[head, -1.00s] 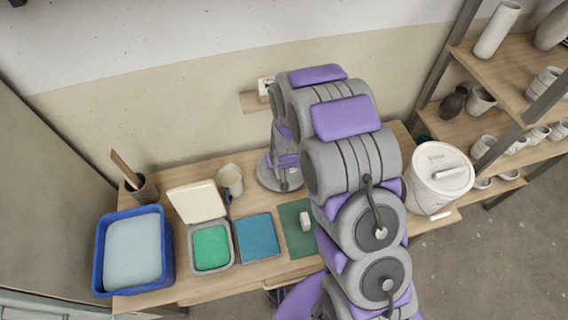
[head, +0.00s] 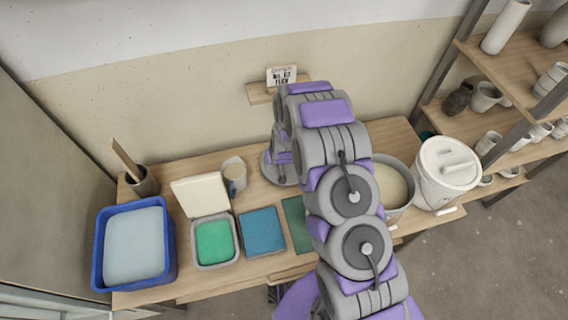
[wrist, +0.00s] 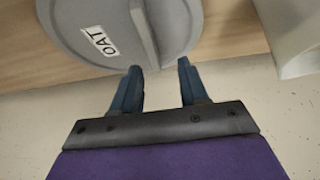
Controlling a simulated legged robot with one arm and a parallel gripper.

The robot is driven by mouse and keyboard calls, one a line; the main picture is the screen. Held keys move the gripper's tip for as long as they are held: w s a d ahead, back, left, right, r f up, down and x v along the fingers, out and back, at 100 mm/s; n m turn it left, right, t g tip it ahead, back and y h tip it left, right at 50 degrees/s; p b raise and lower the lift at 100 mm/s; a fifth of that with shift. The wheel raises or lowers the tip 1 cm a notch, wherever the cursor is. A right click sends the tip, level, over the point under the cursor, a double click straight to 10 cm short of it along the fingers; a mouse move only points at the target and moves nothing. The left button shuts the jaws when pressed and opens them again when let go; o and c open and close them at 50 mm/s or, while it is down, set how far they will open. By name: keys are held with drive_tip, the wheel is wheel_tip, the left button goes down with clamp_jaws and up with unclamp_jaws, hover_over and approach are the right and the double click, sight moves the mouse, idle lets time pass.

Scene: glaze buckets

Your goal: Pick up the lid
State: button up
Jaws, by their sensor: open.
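A round grey lid (wrist: 105,50) with a raised bar handle and a white label reading OAT fills the top of the wrist view. It seems to be the grey disc (head: 273,176) on the back of the wooden table in the head view, partly covered by my arm. My gripper (wrist: 160,75) is open and empty between its dark blue fingers. In the picture the fingertips are at the lid's lower edge, below the handle. Whether they touch the lid I cannot tell. My arm largely hides the gripper in the head view.
An open bucket (head: 405,205) of cream liquid and a white lidded bucket (head: 435,192) stand right of my arm. A mug (head: 234,174), a green-filled box (head: 230,260), a blue slab (head: 263,232) and a blue tub (head: 170,255) are left. Shelves (head: 500,70) stand far right.

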sight(278, 165)
drive_tip(key=shift+f, duration=0.4)
drive_tip(key=f, duration=0.1)
drive_tip(key=w+d+f+b, duration=0.1)
drive_tip(key=d+f, duration=0.1)
drive_tip(key=shift+w+f+b, duration=0.3)
drive_tip(key=shift+w+f, duration=0.05)
drive_tip(key=shift+a+f, duration=0.15)
drive_tip(key=shift+a, duration=0.8)
drive_tip(key=shift+d+f, duration=0.1)
drive_tip(key=shift+d, duration=0.7)
drive_tip(key=shift+a+f, duration=0.1)
drive_tip(key=shift+a, duration=0.6)
drive_tip(key=shift+c, duration=1.1)
drive_tip(key=shift+d, duration=0.55)
drive_tip(key=c, duration=0.6)
drive_tip(key=shift+a, duration=0.4)
